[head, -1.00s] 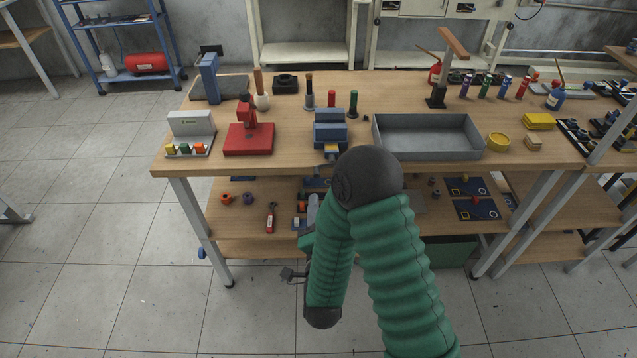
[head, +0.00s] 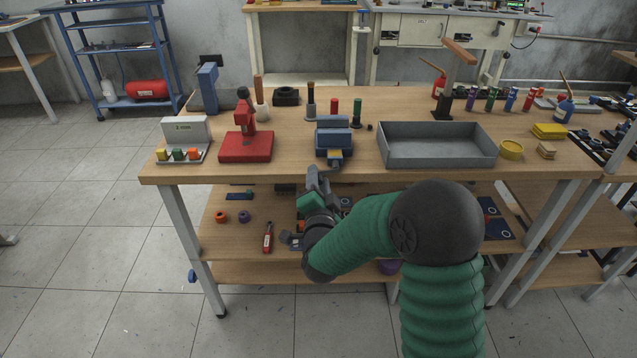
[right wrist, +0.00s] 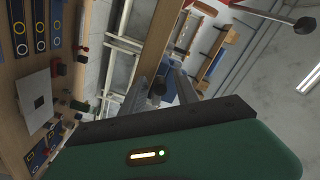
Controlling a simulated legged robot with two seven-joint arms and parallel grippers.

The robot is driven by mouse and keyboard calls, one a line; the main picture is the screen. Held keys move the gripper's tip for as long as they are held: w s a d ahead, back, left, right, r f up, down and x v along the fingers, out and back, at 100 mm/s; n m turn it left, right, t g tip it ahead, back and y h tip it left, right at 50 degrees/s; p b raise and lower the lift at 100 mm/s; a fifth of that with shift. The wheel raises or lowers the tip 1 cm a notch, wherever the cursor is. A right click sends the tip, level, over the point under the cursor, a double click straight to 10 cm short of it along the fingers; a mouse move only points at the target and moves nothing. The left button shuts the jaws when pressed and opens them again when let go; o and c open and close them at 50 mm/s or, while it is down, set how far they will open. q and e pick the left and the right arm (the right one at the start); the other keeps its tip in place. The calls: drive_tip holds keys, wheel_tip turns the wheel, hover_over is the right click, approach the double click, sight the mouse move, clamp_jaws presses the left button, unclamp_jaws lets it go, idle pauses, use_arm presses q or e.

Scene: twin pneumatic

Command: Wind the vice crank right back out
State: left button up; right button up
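The blue vice (head: 334,138) stands near the front edge of the workbench, with a yellow part low on its front. Its crank is hard to make out in the head view, close to my gripper at the bench edge. My right gripper (head: 318,182) is just below and in front of the vice, pointing up at it. In the right wrist view its two fingers (right wrist: 160,88) are apart, with a dark round knob (right wrist: 157,87) seen between them; I cannot tell whether they touch it. My left gripper is out of view.
A red press (head: 245,145) stands left of the vice, and a grey tray (head: 437,150) stands to its right. The wooden bench edge (head: 250,175) lies beside my gripper. The lower shelf (head: 235,235) holds small parts. A rod with a ball end (right wrist: 303,25) crosses the wrist view.

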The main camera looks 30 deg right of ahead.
drive_tip(key=shift+d, duration=0.1)
clamp_jaws()
drive_tip(key=shift+f, duration=0.15)
